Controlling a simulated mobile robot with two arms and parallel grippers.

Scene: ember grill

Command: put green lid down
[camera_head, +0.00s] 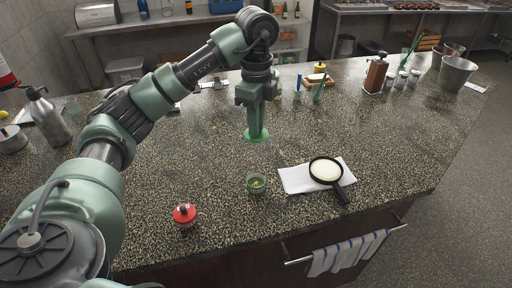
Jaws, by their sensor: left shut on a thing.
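My left gripper (257,132) points down over the middle of the speckled counter (190,165). It is shut on the green lid (252,135), a flat disc at its fingertips. I cannot tell whether the lid touches the counter or hangs just above it. A small green jar (256,183) with its top open stands below the lid in the picture, nearer the front edge, apart from the gripper. A red-lidded jar (184,215) stands at the front left. My right gripper does not show.
A pump bottle (48,115) stands at left, a wooden dispenser (376,74) and metal bucket (455,76) at back right. The counter around the lid is clear.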

